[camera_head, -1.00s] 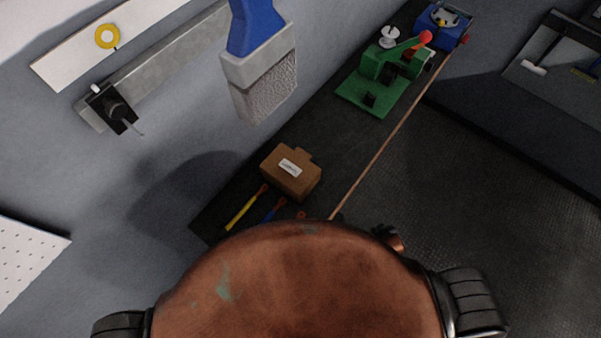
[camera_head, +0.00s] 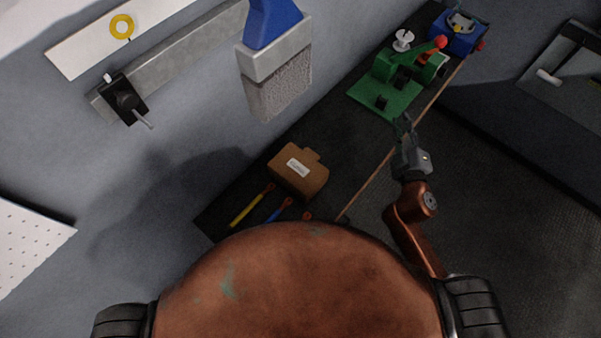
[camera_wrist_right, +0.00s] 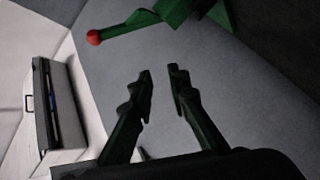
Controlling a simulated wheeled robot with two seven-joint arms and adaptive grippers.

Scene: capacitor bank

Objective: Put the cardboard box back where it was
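The brown cardboard box (camera_head: 298,174) with a white label sits on the dark bench (camera_head: 233,193), near its left end. My right gripper (camera_head: 404,122) is over the bench's front edge, to the right of the box and apart from it, close to a green machine. In the right wrist view the two dark fingers (camera_wrist_right: 159,80) stand apart with nothing between them, so it is open and empty. The box does not show in the right wrist view. My left gripper is not in view.
The green machine (camera_head: 386,97) with a red-knobbed lever, also in the right wrist view (camera_wrist_right: 150,17), stands near a blue device (camera_head: 457,32). Yellow (camera_head: 248,207) and blue (camera_head: 275,211) handled tools lie beside the box. A large blue-handled brush shape (camera_head: 274,75) is on the wall side.

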